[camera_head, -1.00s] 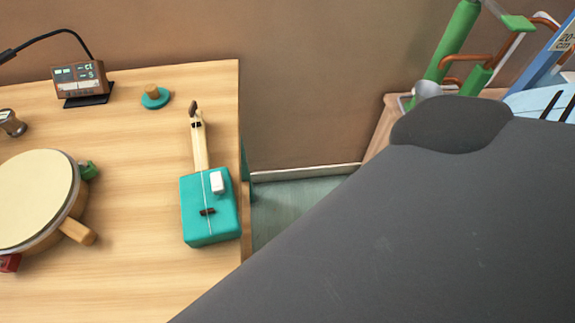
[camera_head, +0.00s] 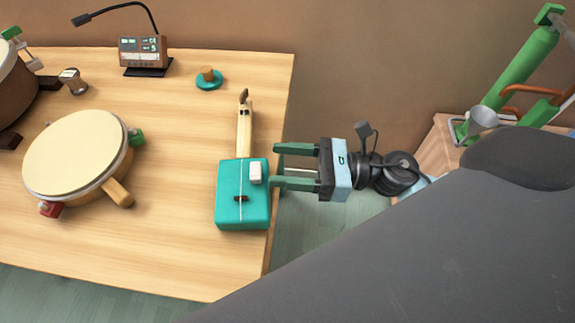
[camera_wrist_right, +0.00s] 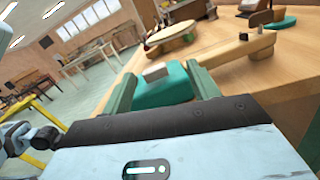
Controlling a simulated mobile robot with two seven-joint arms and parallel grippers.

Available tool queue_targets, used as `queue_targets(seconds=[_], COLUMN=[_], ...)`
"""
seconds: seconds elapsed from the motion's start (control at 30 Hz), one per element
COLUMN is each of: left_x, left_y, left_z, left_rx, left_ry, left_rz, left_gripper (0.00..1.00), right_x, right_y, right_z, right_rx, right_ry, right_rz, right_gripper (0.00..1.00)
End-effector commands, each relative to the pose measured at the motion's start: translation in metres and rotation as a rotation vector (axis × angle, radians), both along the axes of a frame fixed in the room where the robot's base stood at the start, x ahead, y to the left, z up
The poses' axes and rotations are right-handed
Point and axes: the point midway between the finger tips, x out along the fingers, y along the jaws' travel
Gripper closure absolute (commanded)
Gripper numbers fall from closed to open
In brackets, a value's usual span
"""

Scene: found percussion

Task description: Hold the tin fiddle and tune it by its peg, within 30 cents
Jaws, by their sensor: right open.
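The tin fiddle (camera_head: 256,207) lies on the table near its right edge. It has a teal box body, a pale wooden neck (camera_head: 245,130) pointing away from me and a dark peg (camera_head: 243,96) at the neck's far end. A small white block sits on the body. My right gripper (camera_head: 274,165) is open, just right of the body, with its green fingers pointing left. I cannot tell whether a fingertip touches the body. In the right wrist view the teal body (camera_wrist_right: 165,92) shows between the open fingers (camera_wrist_right: 163,88). My left gripper is not in view.
A tuner-like box (camera_head: 143,50) with a display stands at the back of the table (camera_head: 180,130). A teal disc with a wooden knob (camera_head: 208,77) lies beyond the fiddle. A round drum (camera_head: 80,155) stands left.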

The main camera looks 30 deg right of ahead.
Motion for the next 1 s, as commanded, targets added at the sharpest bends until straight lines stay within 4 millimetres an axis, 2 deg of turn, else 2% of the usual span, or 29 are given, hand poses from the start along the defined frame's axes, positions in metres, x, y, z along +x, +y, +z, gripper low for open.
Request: queue_targets(seconds=[0.2,0.47,1.0], left_x=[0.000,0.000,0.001], left_y=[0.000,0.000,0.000], left_z=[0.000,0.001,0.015], left_rx=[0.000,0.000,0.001], left_ry=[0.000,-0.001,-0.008], left_rz=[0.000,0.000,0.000], left_gripper=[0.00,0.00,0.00], right_x=[-0.004,-0.004,0.024], right_y=[0.004,0.007,0.066], right_z=[-0.006,-0.006,-0.004], right_rx=[-0.138,-0.145,-0.141], right_ry=[-0.112,-0.118,-0.117], right_rz=[0.105,0.112,0.110], right_gripper=[0.40,0.40,0.40])
